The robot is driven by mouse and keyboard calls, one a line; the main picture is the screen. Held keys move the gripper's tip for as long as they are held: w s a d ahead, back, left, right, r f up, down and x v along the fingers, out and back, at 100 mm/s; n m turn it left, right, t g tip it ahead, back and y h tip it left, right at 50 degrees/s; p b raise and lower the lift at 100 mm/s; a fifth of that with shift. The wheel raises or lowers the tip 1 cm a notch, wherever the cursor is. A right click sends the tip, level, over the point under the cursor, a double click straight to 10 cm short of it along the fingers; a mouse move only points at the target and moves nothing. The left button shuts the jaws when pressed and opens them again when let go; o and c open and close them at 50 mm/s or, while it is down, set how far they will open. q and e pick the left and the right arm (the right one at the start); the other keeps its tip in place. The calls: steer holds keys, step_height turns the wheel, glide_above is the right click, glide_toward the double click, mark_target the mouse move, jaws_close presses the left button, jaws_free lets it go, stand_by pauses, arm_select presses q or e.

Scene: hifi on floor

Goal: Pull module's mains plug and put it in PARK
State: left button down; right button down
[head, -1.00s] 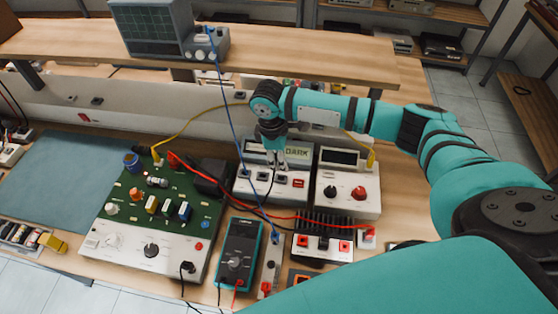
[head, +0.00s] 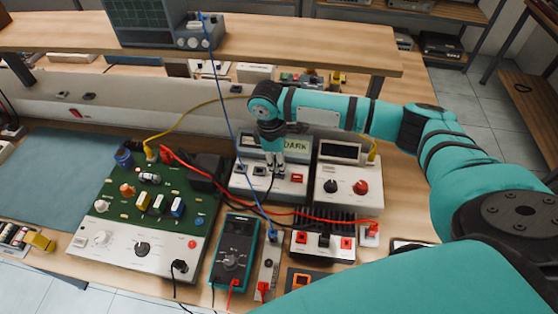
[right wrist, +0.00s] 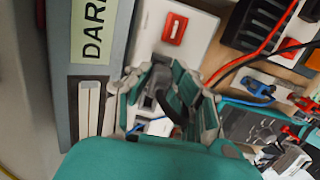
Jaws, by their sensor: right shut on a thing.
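My right gripper (head: 275,173) reaches down onto the front row of the white unit (head: 238,184) with the "DARK" label (head: 296,145). It is shut on a small dark piece, apparently a plug, at the row's right end beside a red switch (head: 297,178). In the right wrist view the gripper (right wrist: 165,103) mostly hides this piece; a dark cable (right wrist: 178,106) curves between the fingers. Two dark pieces in the row, left (head: 242,168) and middle (head: 259,170), stand to its left. I cannot read a PARK marking. My left gripper is out of view.
A green circuit board module (head: 150,190) stands left, and a teal multimeter (head: 234,250) in front. A black finned block (head: 320,222) is close right of the gripper. Red leads (head: 220,193) and a blue lead (head: 232,105) cross nearby. The blue-grey mat (head: 60,180) is bare.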

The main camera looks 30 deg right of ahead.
steer(key=shift+p, duration=0.6)
stand_by(0.8)
steer(key=shift+f, duration=0.95)
stand_by(1.2)
steer(key=c, duration=1.1)
jaws_free()
steer(key=r, duration=0.7)
steer(key=a+r, duration=0.1)
steer(key=r, duration=0.3)
steer(key=shift+w+a+r, duration=0.1)
steer(key=shift+w+r, duration=0.25)
steer(key=shift+w, duration=0.05)
steer(key=shift+r+p, duration=2.6)
steer(key=shift+p, duration=0.5)
